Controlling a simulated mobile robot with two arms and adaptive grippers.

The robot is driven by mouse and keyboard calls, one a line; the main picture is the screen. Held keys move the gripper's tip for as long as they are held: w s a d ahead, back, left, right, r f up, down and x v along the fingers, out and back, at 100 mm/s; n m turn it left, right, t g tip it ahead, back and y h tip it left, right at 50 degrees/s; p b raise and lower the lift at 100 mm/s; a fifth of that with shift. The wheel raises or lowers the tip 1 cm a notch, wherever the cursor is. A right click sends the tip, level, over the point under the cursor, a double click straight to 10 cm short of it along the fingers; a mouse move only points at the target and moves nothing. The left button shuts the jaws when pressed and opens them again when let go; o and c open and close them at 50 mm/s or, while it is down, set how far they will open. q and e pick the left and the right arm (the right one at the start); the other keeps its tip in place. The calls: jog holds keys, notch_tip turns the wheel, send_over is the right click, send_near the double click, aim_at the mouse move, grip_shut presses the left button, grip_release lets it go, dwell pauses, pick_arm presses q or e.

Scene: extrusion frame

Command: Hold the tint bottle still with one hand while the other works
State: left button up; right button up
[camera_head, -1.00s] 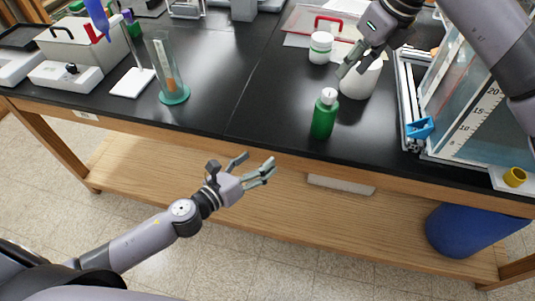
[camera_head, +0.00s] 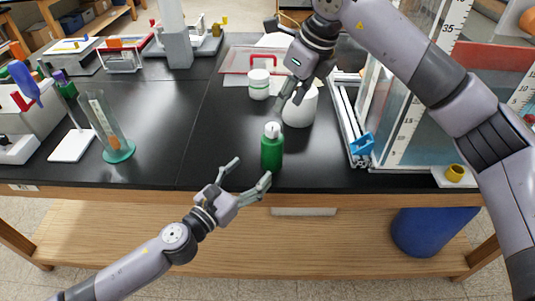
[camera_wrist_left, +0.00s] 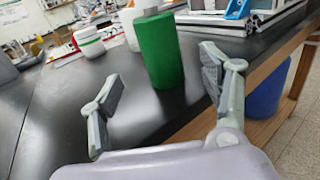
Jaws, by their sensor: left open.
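The tint bottle appears to be the green bottle (camera_head: 271,151) with a white-grey cap, upright near the front edge of the black bench. It also shows in the left wrist view (camera_wrist_left: 160,50), ahead of and between the fingers, not touched. My left gripper (camera_head: 250,174) is open and empty at the bench's front edge, just short of the bottle. Its two fingers show in the left wrist view (camera_wrist_left: 160,90). My right gripper (camera_head: 284,100) is at the white rounded container (camera_head: 300,108) behind the bottle; whether its fingers are open or touch the container I cannot tell.
A white jar with green bands (camera_head: 259,84) stands behind the bottle. A glass cylinder on a green base (camera_head: 118,152) stands at left. Metal rails with a blue clip (camera_head: 361,144) and a tank with a scale (camera_head: 405,125) are at right.

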aim_at(266, 157)
pick_arm(q)
jog(key=x, duration=0.8)
jog(key=shift+w+d, duration=0.1)
jog(key=shift+w, duration=0.1)
jog(key=shift+c, duration=0.3)
